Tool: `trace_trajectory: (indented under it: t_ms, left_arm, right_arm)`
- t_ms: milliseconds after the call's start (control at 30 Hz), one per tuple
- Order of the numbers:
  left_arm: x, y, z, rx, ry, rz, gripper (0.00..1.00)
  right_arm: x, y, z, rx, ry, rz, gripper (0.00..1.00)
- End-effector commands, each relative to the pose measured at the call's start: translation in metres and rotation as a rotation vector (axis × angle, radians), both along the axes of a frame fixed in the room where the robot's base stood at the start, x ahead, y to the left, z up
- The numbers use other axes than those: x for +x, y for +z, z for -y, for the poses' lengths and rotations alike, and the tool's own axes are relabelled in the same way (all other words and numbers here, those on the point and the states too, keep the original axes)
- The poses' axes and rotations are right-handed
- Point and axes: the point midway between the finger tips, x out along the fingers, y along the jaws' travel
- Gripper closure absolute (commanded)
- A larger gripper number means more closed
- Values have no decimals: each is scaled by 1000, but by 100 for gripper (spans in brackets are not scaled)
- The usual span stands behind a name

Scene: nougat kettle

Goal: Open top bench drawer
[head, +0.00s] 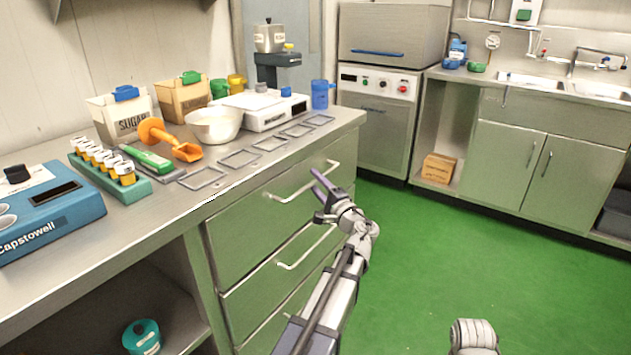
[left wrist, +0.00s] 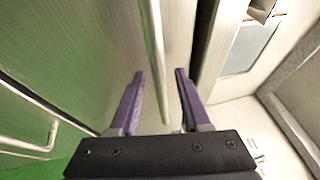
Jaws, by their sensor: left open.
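The top bench drawer (head: 238,217) is a grey-green metal front under the worktop, and it looks flush with the bench. Its pale bar handle (head: 290,193) runs along the front, partly behind my left gripper (head: 318,184). My left gripper is open, with purple fingers at the handle's right part. In the left wrist view the handle bar (left wrist: 155,40) passes between the two open fingers of the gripper (left wrist: 160,74). I cannot tell whether either finger touches it.
A lower drawer handle (head: 307,248) sits beneath, also in the left wrist view (left wrist: 35,143). The worktop above holds a white bowl (head: 214,125), a scale (head: 262,110), an orange scoop (head: 187,151) and a blue cup (head: 320,95). The green floor (head: 440,250) right of the bench is clear.

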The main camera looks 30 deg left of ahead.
Motion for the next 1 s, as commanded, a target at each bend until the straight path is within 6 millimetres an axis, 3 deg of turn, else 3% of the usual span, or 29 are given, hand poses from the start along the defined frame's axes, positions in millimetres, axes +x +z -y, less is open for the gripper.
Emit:
trace_trajectory:
  t_ms: [300,700,1000]
  left_arm:
    - [1,0,-2,0,0,0,53]
    - [1,0,-2,0,0,0,98]
    - [1,0,-2,-1,0,0,100]
  right_arm:
    - [0,0,0,0,0,0,50]
    - [0,0,0,0,0,0,50]
    - [0,0,0,0,0,0,50]
